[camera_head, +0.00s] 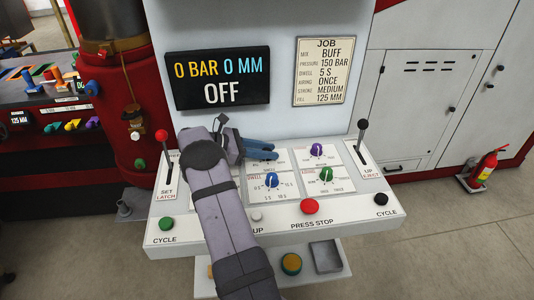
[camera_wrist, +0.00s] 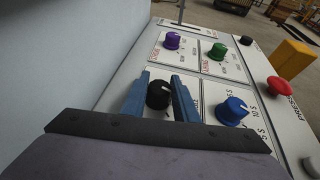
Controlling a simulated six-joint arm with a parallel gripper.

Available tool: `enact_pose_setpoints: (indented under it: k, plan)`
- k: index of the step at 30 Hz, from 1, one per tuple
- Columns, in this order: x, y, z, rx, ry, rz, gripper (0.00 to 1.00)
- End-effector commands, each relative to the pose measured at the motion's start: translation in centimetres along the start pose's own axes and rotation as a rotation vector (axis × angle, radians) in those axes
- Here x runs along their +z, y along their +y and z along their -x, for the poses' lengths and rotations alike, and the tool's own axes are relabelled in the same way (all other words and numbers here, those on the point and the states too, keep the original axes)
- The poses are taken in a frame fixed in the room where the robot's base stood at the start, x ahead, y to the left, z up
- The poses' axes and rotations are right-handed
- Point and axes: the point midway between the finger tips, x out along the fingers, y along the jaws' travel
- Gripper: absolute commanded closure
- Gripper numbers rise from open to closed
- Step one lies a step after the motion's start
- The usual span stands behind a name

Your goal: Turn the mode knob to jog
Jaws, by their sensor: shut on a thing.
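A black knob (camera_wrist: 158,95) with a pale pointer mark stands between the two blue fingers of my gripper (camera_wrist: 161,88) in the wrist view. My gripper is shut on it. In the head view, my gripper (camera_head: 274,151) is over the upper middle of the sloped control panel (camera_head: 230,229), and its fingers hide this knob and most of its label, so I cannot read its setting. The display (camera_head: 218,78) above the panel reads 0 BAR, 0 MM and OFF.
Close by are a blue knob (camera_head: 271,181), a purple knob (camera_head: 317,150) and a green knob (camera_head: 326,174). A red-topped lever (camera_head: 165,152) and a black-topped lever (camera_head: 360,139) flank the panel. A red press stop button (camera_head: 310,206) sits at the front.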

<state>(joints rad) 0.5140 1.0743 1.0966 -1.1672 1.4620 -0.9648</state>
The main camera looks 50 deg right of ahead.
Motion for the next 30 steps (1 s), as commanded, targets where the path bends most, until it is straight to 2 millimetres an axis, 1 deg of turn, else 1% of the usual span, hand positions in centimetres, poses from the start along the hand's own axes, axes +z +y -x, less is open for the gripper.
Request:
enact_pose_setpoints:
  k: [15,30]
  plan:
    - [-0.06,-0.01,-0.05,-0.144,-0.001,-0.061,0.96]
    - [0.09,-0.08,0.00,-0.176,-0.002,-0.073,0.96]
